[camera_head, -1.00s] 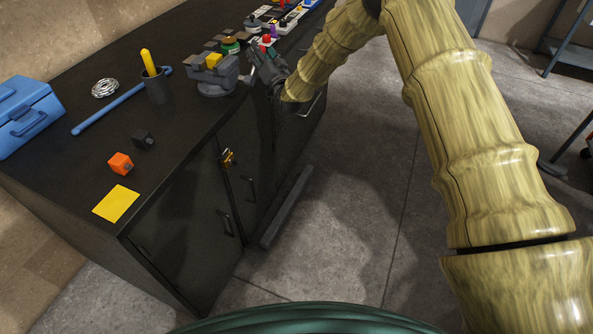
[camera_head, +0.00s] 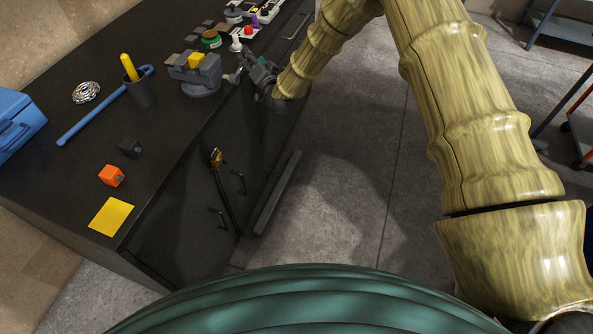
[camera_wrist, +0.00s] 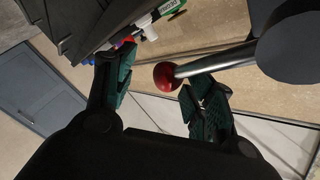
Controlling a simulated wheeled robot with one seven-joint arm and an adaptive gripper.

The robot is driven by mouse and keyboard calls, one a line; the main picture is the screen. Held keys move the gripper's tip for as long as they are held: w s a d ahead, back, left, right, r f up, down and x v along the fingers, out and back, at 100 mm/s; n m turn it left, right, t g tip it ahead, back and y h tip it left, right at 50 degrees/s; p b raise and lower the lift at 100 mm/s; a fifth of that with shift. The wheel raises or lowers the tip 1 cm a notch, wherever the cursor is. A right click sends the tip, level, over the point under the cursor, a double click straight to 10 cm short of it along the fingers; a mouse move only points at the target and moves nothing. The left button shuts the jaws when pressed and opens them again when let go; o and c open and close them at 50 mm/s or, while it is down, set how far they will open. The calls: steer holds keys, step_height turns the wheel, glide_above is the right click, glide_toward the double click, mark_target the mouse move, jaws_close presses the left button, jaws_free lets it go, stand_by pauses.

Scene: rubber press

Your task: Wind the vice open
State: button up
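The grey vice (camera_head: 200,82) stands near the front edge of the dark bench, with a yellow block (camera_head: 196,60) at its jaws. My gripper (camera_head: 255,62) is just right of the vice, beyond the bench edge. In the wrist view my gripper (camera_wrist: 160,72) is open, its two green-padded fingers apart. A metal handle bar (camera_wrist: 215,63) with a red ball end (camera_wrist: 167,77) comes in from a dark round part at the right. The ball appears between the fingers; I cannot tell whether it touches the right one.
On the bench are a grey cup (camera_head: 140,92) with a yellow handle in it, a blue bar (camera_head: 90,118), an orange cube (camera_head: 111,175), a black cube (camera_head: 130,147), a yellow sheet (camera_head: 110,216) and a blue toolbox (camera_head: 15,125). The floor (camera_head: 340,190) in front is clear.

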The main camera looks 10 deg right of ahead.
steer(key=a+b+v, duration=0.1)
steer(key=b+v, duration=0.2)
steer(key=v, duration=0.6)
steer(key=s+d+f+n+g+h+p, duration=0.1)
steer(key=s+d+f+g, duration=0.2)
steer(key=s+f, duration=0.8)
steer(key=s+d+f+n+g+h, duration=0.1)
steer(key=s+f+g, duration=0.4)
steer(key=s+f, duration=0.7)
steer(key=shift+d+n+p, duration=0.4)
steer(key=shift+d+n, duration=0.1)
steer(key=shift+d, duration=0.6)
steer(key=shift+f, duration=0.1)
